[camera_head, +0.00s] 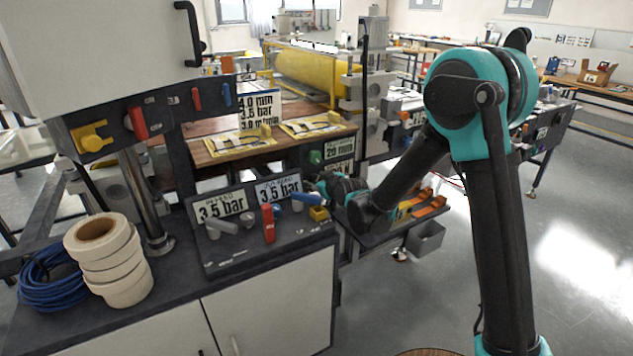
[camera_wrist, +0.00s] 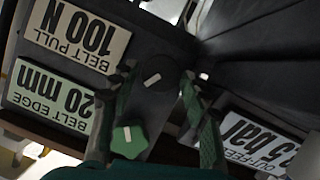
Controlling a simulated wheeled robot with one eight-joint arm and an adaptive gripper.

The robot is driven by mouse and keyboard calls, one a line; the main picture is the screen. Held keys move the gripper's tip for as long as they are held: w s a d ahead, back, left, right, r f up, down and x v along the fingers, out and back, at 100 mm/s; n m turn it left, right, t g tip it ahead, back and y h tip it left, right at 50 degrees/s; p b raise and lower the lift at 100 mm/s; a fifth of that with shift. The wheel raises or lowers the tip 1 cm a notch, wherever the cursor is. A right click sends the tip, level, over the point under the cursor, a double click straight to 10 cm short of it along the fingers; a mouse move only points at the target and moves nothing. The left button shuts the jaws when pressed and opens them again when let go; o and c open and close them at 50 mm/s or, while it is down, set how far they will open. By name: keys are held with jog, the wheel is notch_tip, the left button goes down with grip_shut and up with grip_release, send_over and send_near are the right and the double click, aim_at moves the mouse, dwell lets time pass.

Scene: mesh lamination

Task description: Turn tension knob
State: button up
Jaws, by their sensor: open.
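In the wrist view, which shows labels upside down, a dark round knob (camera_wrist: 154,77) with a white pointer mark sits beside the "BELT PULL 100 N" display (camera_wrist: 82,38). A green knob (camera_wrist: 128,141) sits nearer, beside the "BELT EDGE 20 mm" display (camera_wrist: 52,97). My gripper (camera_wrist: 157,88) is open, with one finger on each side of the dark knob; contact cannot be told. In the head view, the green knob (camera_head: 316,157) shows left of the "20 mm" display (camera_head: 339,147). My gripper (camera_head: 327,186) is just below it, and the dark knob is hidden there.
The "OUT-FEED 3.5 bar" display (camera_wrist: 262,140) is close to the right finger in the wrist view. In the head view, a pressure panel with a red lever (camera_head: 268,222) and blue lever (camera_head: 306,199) stands left of my gripper. Tape rolls (camera_head: 107,262) stand further left.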

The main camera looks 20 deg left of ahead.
jog(key=c, duration=0.9)
jog(key=shift+m, duration=0.3)
jog(key=shift+w+d+m+g+y, duration=0.15)
jog(key=shift+m+g+y, duration=0.25)
jog(key=shift+m, duration=0.2)
jog(key=m, duration=0.1)
jog(key=m+g+y, duration=0.1)
jog(key=m, duration=0.1)
jog(key=shift+w+g+y, duration=0.15)
jog(key=shift+g+y, duration=0.15)
jog(key=m+y, duration=0.1)
jog(key=m, duration=0.1)
jog(key=m+g+y, duration=0.1)
jog(key=m, duration=0.1)
jog(key=shift+w+d+f+m+g, duration=0.2)
jog(key=shift+m+g, duration=0.1)
jog(key=m+y, duration=0.2)
jog(key=m, duration=0.1)
jog(key=m+y, duration=0.1)
jog(key=m, duration=0.1)
jog(key=shift+f, duration=0.3)
